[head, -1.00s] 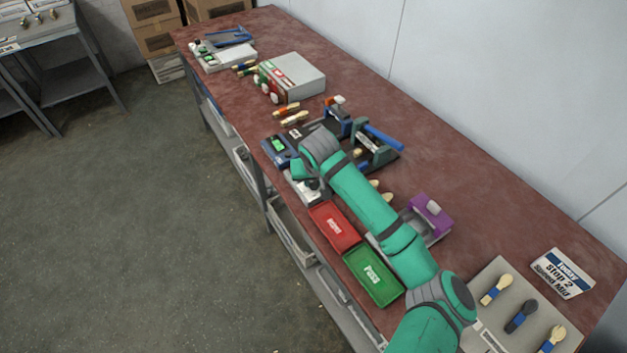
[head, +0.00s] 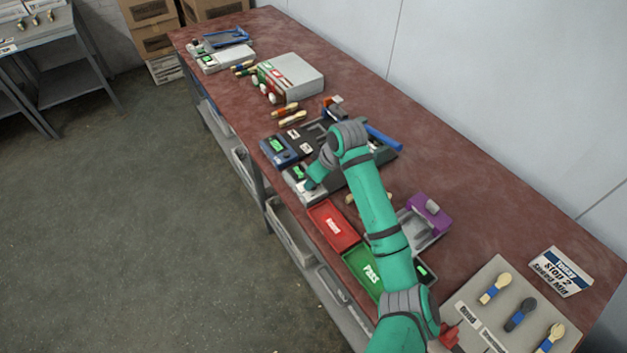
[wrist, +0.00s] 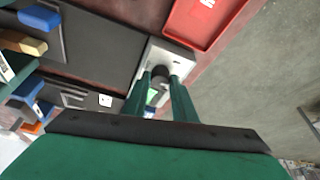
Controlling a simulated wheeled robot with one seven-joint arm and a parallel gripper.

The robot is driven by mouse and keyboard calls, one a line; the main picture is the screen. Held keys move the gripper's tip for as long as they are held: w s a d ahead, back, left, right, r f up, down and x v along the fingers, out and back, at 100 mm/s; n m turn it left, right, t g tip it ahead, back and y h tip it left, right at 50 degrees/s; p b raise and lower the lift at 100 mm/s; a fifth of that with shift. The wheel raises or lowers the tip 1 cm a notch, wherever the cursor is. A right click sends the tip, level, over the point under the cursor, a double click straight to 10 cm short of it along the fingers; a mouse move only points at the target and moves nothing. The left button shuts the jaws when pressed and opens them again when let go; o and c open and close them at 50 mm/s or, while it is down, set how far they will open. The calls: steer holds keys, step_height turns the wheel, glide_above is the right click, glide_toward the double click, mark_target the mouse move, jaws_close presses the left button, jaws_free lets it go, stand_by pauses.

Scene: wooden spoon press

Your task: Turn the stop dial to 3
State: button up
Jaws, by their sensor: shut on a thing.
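The stop dial appears to be the dark round knob (wrist: 159,82) on a pale grey control box (wrist: 155,55) in the wrist view. My gripper (wrist: 160,80) is shut on this knob, one finger on each side. The dial's markings and pointer cannot be read. In the head view my gripper (head: 312,185) reaches down onto the same box (head: 298,190), beside its small green display (head: 299,172), and hides the knob.
The dark press with a blue lever (head: 384,138) lies behind my gripper. A blue unit (head: 279,150) stands left of the box. A red tray (head: 334,227) and a green "Pass" tray (head: 359,262) lie in front. A purple-backed device (head: 430,212) and a spoon board (head: 492,278) stand right.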

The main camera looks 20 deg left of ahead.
steer(key=n+g, duration=0.1)
steer(key=n, duration=0.1)
steer(key=shift+f+n, duration=0.1)
steer(key=shift+n, duration=0.3)
steer(key=n, duration=0.1)
steer(key=n+g, duration=0.1)
steer(key=n, duration=0.1)
steer(key=n+g, duration=0.1)
steer(key=n, duration=0.1)
steer(key=shift+w, duration=0.35)
steer(key=n+g, duration=0.1)
steer(key=n, duration=0.2)
steer(key=shift+w, duration=0.1)
steer(key=shift+n, duration=0.4)
steer(key=shift+g, duration=0.3)
steer(key=o, duration=1)
steer(key=shift+h, duration=0.3)
